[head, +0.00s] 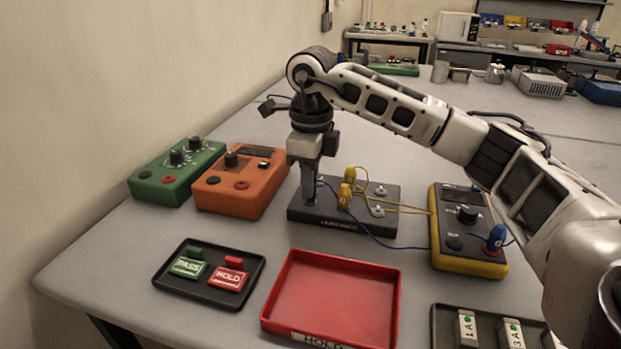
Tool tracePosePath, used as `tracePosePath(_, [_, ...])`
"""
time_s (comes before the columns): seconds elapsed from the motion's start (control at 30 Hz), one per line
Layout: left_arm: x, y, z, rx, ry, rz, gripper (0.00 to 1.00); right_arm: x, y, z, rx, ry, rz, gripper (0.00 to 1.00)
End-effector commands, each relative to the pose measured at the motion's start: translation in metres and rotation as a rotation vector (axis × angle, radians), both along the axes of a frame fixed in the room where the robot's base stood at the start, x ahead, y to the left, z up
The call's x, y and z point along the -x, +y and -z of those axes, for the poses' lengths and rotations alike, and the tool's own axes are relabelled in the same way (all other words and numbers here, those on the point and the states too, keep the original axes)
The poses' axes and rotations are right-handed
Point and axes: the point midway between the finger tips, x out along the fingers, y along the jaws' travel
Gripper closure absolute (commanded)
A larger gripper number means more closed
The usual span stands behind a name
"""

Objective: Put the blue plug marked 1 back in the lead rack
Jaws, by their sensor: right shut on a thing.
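My right gripper (309,196) points down over the left end of a dark block (343,226) with metal posts and a front label too small to read surely. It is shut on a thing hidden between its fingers. A blue lead (375,239) runs from there to the yellow meter, so the held thing appears to be a blue plug; its mark is not visible. Another blue plug (496,238) stands in the meter's front right. Two yellow plugs (347,187) are on the block, right beside the gripper. I cannot tell which object is the lead rack. My left gripper is not in view.
The yellow meter (456,259) stands right of the block. Orange (231,200) and green (160,187) boxes stand left. In front are a black tray (185,286) with PASS and HOLD tags, a red tray (335,291), and a dark tray of labelled pieces (440,321).

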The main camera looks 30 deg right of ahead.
Motion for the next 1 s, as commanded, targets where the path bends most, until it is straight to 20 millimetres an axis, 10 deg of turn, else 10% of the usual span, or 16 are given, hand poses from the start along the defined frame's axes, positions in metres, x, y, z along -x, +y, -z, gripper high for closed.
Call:
tracePosePath(0.37, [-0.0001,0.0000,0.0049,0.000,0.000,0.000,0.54,0.0041,0.0025,0.0219,0.004,0.034,-0.006,1.00])
tracePosePath(0.4, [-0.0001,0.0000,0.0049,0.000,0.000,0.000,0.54,0.0040,0.0026,0.0220,0.004,0.034,-0.006,0.75])
tracePosePath(0.5, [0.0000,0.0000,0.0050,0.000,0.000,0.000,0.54,0.0040,0.0026,0.0221,0.004,0.034,-0.006,0.58])
tracePosePath(1.0, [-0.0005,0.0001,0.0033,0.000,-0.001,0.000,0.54,0.0063,0.0045,0.0203,0.006,0.040,-0.014,0.58])
